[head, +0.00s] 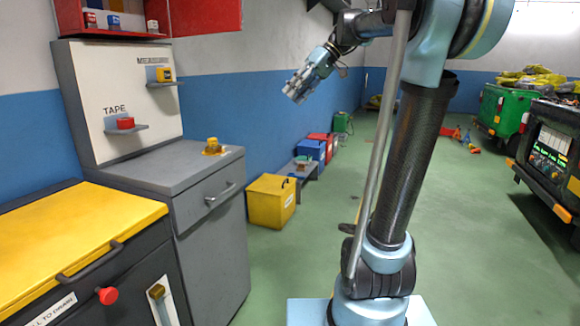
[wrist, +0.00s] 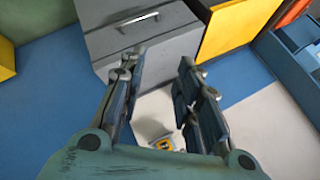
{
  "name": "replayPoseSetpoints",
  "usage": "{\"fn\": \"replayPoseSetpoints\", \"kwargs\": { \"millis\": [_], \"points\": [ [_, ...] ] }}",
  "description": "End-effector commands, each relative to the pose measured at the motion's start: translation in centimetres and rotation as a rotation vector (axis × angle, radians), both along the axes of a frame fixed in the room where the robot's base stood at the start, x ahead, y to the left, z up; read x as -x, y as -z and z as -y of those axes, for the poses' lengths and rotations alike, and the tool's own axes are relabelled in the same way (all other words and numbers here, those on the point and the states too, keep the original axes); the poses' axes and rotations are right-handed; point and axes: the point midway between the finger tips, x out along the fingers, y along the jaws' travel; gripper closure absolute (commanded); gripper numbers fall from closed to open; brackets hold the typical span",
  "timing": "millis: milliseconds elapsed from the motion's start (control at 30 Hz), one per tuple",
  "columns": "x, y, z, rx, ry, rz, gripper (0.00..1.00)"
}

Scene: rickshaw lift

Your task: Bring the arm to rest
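My arm rises from its base in the head view, bent at the top. My gripper (head: 298,90) hangs in the air out to the left, tilted down, apart from the cabinets and the wall. In the wrist view my gripper (wrist: 160,65) has its two fingers spread with a clear gap. Nothing is held between them. Through the gap a small yellow item (wrist: 163,144) shows against a pale surface, well beyond the fingers.
A grey drawer cabinet (head: 220,195) with a yellow item (head: 212,146) on top stands left, beside a yellow-lidded unit (head: 75,240). A yellow bin (head: 271,201) stands by the wall. A green cart (head: 505,112) and dark machine (head: 553,150) are right. The middle floor is clear.

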Motion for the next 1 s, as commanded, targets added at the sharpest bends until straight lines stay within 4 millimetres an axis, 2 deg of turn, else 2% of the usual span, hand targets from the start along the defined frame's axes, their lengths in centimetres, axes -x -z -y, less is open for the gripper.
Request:
{"fn": "replayPoseSetpoints", "kwargs": {
  "millis": [100, 367, 600, 800, 1000],
  "points": [
    [3.0, 4.1, 1.6, 0.087, 0.082, -0.022, 0.69],
    [9.1, 13.3, 5.5, 0.271, 0.276, -0.053, 0.69],
    [14.6, 22.3, 9.5, 0.424, 0.459, -0.054, 0.69],
    [18.7, 29.8, 12.8, 0.537, 0.614, -0.033, 0.69],
    [21.9, 35.9, 15.6, 0.621, 0.742, -0.004, 0.69]
  ]
}}
